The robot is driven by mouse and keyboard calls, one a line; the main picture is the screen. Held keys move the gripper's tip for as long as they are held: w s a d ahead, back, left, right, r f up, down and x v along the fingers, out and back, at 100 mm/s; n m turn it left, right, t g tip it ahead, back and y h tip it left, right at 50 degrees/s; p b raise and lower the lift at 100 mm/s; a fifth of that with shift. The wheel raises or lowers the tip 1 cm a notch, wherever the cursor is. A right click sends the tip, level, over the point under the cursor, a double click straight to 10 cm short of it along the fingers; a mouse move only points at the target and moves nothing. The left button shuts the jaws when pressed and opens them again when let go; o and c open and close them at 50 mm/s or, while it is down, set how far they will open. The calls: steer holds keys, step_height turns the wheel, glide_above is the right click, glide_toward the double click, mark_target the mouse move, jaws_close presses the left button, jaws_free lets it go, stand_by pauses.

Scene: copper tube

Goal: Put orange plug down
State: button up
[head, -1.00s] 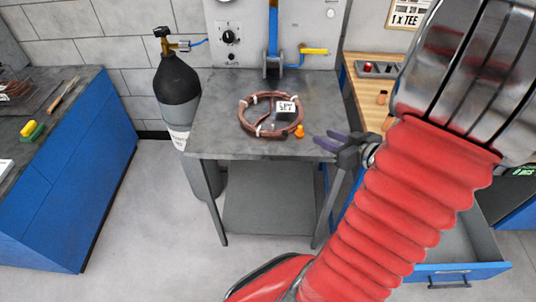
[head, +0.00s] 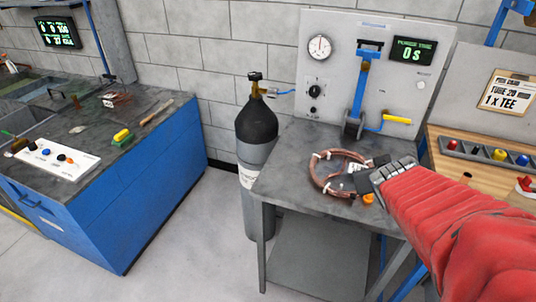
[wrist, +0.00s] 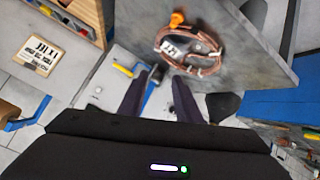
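An orange plug (head: 368,198) sits on the grey metal table (head: 285,180), at the near right edge of a copper tube coil (head: 323,185). The plug also shows at the top of the wrist view (wrist: 177,19), apart from my fingers. My gripper (wrist: 157,92) is open, with two dark fingers apart and nothing seen between them. In the head view my gripper (head: 362,181) is over the right part of the coil, and its fingers are partly hidden by the wrist.
A test panel (head: 330,70) with gauge and yellow-handled lever stands behind the table, with a black gas cylinder (head: 257,125) to its left. A blue bench (head: 160,190) at left holds a white tray (head: 55,172) with several small plugs. A wooden bench (head: 460,160) is at right.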

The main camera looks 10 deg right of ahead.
steer(key=s+a+g+y, duration=0.1)
steer(key=s+a+y, duration=0.2)
steer(key=a, duration=0.9)
steer(key=s+a+r+n+g+y, duration=0.1)
steer(key=s+a+g+y, duration=0.1)
steer(key=s+a, duration=0.6)
steer(key=a+y, duration=0.1)
steer(key=a, duration=0.3)
steer(key=shift+s+a+r+n, duration=0.15)
steer(key=shift+a+r+n, duration=0.05)
steer(key=shift+n, duration=0.1)
steer(key=shift+d, duration=0.15)
